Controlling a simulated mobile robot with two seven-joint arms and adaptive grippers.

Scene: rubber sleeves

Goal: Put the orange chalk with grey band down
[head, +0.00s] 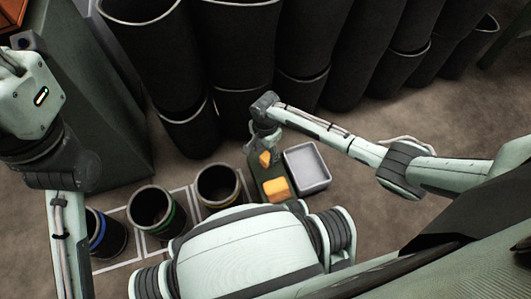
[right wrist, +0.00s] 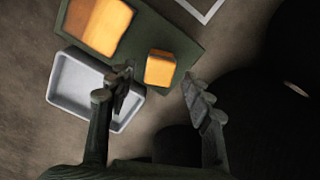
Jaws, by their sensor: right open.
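A small orange block (right wrist: 160,68), likely the chalk, rests on a dark green board; no grey band can be made out. It also shows in the head view (head: 265,158), just below my right gripper (head: 263,135). In the right wrist view my right gripper (right wrist: 158,84) is open, its two fingers apart, with the small block just beyond the gap between the tips and not visibly gripped. A larger orange-yellow block (head: 277,188) lies on the same board and shows in the right wrist view (right wrist: 98,24). My left arm is at the left; its gripper is out of view.
A pale grey tray (head: 307,180) stands right of the green board (right wrist: 185,42) and looks empty. Three dark open sleeves with blue (head: 104,234), green (head: 157,212) and yellow (head: 219,187) bands stand left on white floor markings. Tall black cylinders (head: 235,50) crowd the back.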

